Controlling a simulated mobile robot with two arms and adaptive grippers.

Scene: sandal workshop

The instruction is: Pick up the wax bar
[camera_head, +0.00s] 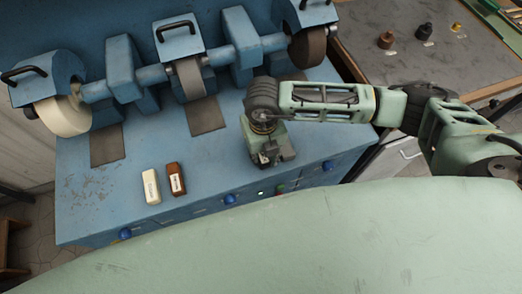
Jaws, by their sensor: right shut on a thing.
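Two small labelled bars, which look like wax bars, lie side by side on the blue machine bench: a cream one (151,187) and a brown one (175,179). Both are left of my right gripper (268,158) and apart from it. My right gripper points down over the right front part of the bench, near its front edge. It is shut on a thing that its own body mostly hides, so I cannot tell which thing. My left gripper is not in view.
Grinding and buffing wheels (64,116) with blue guards line the back of the bench. Blue knobs (125,233) are on its front edge. A grey table (420,62) with small dark and brass pieces stands at the right. The bench between bars and gripper is clear.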

